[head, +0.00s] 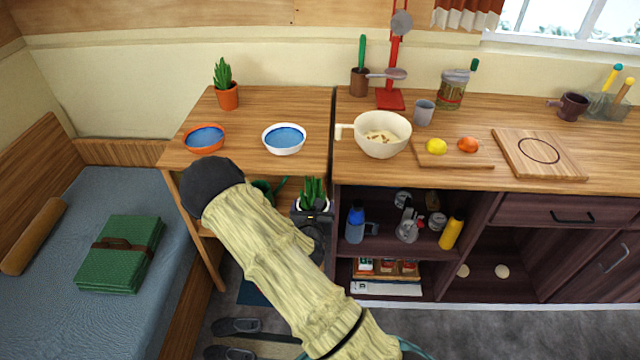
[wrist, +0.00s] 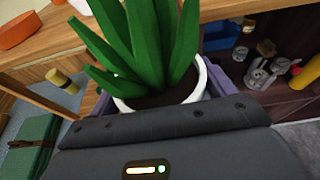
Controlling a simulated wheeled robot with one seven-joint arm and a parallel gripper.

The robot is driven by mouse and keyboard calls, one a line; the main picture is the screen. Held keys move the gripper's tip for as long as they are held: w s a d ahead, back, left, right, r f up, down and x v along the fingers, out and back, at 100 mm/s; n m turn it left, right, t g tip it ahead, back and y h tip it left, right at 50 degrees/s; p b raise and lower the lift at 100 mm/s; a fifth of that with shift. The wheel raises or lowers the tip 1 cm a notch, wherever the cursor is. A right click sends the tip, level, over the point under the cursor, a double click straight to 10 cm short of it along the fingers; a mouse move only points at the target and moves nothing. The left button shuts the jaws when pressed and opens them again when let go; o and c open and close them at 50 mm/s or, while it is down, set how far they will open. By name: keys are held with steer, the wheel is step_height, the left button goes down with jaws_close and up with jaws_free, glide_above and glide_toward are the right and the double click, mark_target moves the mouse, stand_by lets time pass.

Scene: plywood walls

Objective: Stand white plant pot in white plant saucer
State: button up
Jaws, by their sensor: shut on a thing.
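The white plant pot (head: 313,215) holds a spiky green plant. My gripper (head: 314,212) is shut on it, in front of the table and below its top. In the wrist view the white pot (wrist: 204,88) stands between my jaws with the plant rising from dark soil; its lower part is hidden by my gripper. The white plant saucer (head: 284,151) with a blue inside lies on the table's right part, above and left of the held pot in the head view. Part of it shows at the top of the wrist view (wrist: 80,7).
A terracotta saucer (head: 190,140) with a blue inside lies left of the white one. A terracotta pot with a plant (head: 228,97) stands behind. A cream pan (head: 382,148) sits on the counter to the right, its handle pointing toward the table. Bare wood surrounds the white saucer.

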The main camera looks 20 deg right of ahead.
steer(key=s+a+f+n+t+y, duration=0.1)
steer(key=s+a+f+n+y, duration=0.3)
steer(key=s+f, duration=0.4)
step_height(320, 180, down, 3)
steer(key=shift+s+a+r+y, duration=0.1)
steer(key=shift+s+a+y, duration=0.2)
steer(key=shift+a+y, duration=0.3)
steer(key=shift+d, duration=0.1)
